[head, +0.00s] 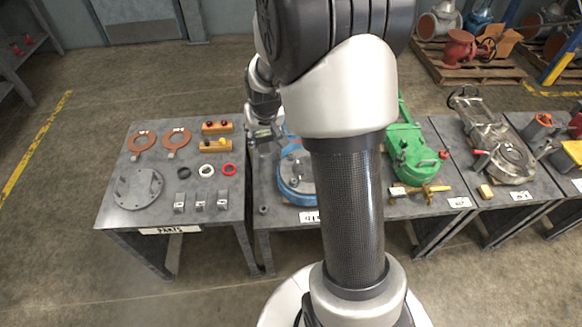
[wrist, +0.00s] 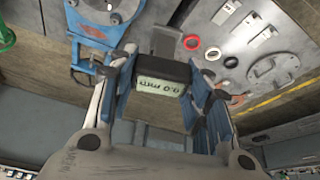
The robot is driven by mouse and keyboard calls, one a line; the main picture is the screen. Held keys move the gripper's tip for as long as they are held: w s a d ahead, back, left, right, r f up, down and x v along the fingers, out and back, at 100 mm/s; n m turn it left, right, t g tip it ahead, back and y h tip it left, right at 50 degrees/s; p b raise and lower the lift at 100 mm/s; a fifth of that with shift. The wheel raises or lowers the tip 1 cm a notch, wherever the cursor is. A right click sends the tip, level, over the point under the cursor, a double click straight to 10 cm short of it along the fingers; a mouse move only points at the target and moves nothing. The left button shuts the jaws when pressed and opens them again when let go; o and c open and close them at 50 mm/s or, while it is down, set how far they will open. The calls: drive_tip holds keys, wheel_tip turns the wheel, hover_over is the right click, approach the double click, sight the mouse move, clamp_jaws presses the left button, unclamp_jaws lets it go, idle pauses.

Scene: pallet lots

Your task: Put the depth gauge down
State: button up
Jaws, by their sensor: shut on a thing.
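The depth gauge (wrist: 163,78) is a dark block with a pale display reading 0.0 mm, seen upside down in the wrist view. A flat grey plate shows beyond it. My gripper (wrist: 165,88) is shut on it, with blue-padded fingers on both sides. In the head view my gripper (head: 263,128) hangs at the left back part of the table with the blue valve, near the gap to the parts table (head: 113,219). The gauge is too small there to make out clearly. I cannot tell whether it touches anything below.
The blue valve (head: 289,184) stands partly hidden behind my arm. The parts table holds copper rings (head: 177,138), a grey flange (head: 138,188), small coloured rings (head: 206,170), yellow blocks (head: 216,145) and grey blocks (head: 200,201). A green valve (head: 410,155) stands further right.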

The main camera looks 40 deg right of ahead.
drive_tip(key=d+f+m+h, duration=0.1)
drive_tip(key=d+f+m, duration=0.25)
drive_tip(key=d, duration=1.15)
drive_tip(key=shift+n, duration=0.45)
drive_tip(key=shift+w+d+f+b, duration=0.15)
drive_tip(key=shift+f+b, duration=1.7)
drive_tip(key=shift+f, duration=3.25)
drive_tip(key=shift+s+d+f+b, duration=0.15)
drive_tip(key=shift+f+b, duration=1.65)
drive_tip(key=shift+f, duration=3.25)
drive_tip(key=shift+w, duration=0.1)
drive_tip(key=shift+f, duration=0.1)
drive_tip(key=o, duration=0.9)
drive_tip(key=shift+f, duration=0.2)
drive_tip(key=o, duration=0.5)
drive_tip(key=shift+r, duration=0.1)
drive_tip(key=shift+r, duration=0.1)
